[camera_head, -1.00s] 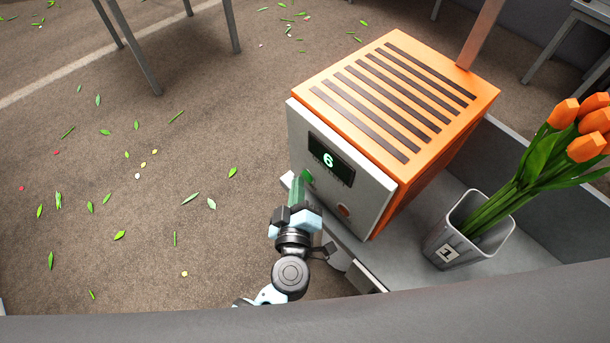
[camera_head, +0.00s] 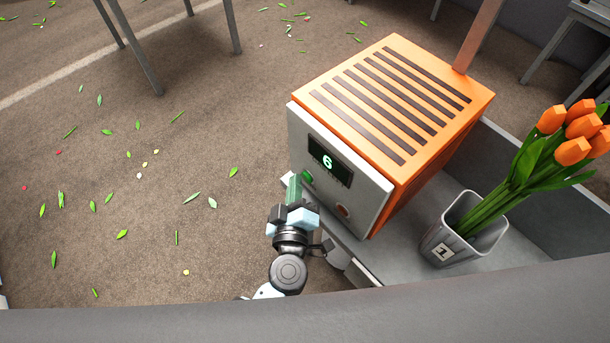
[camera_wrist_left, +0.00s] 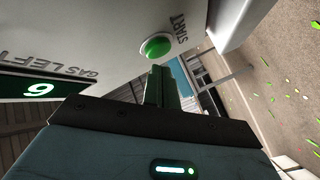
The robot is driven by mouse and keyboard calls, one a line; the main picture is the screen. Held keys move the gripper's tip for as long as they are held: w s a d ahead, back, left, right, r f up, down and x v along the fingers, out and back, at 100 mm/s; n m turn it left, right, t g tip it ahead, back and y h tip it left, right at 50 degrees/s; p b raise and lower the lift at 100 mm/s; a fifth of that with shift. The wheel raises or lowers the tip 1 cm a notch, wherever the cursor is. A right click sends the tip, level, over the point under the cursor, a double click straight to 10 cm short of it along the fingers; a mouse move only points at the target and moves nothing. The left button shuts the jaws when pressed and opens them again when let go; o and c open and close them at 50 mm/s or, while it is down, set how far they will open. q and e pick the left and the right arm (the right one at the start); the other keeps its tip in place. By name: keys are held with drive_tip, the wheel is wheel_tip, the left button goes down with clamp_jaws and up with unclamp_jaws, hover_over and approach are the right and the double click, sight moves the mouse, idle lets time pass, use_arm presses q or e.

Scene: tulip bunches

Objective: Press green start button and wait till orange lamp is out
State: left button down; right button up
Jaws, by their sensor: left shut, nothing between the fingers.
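The orange machine (camera_head: 455,105) has a grey front panel (camera_head: 372,205) with a dark display (camera_head: 329,161) reading 6. The green start button (camera_head: 307,176) is at the panel's left; in the left wrist view the button (camera_wrist_left: 155,46) sits beside the word START. A small round orange lamp (camera_head: 343,211) is lower right on the panel; it looks dull, and I cannot tell whether it is lit. My left gripper (camera_head: 293,188) is shut and empty, its green-tinted fingertips just short of the button. In the left wrist view the fingers (camera_wrist_left: 160,88) point at the button; contact cannot be told.
A grey pot (camera_head: 438,245) marked 1 holds orange tulips (camera_head: 572,135) right of the machine, on a grey walled surface (camera_head: 398,258). A post (camera_head: 480,37) rises behind the machine. Leaves and petals litter the brown floor (camera_head: 120,190). Metal table legs stand at the back left.

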use_arm(q)
drive_tip(key=shift+s+d+f, duration=0.2)
drive_tip(key=shift+s+d, duration=0.3)
drive_tip(key=shift+s, duration=0.05)
drive_tip(key=s+a, duration=0.1)
drive_tip(key=a+p, duration=0.1)
drive_tip(key=a, duration=0.1)
drive_tip(key=s+a, duration=0.1)
drive_tip(key=shift+s+a+p, duration=0.2)
drive_tip(key=shift+s+p, duration=0.15)
drive_tip(key=shift+p, duration=0.05)
idle(0.4)
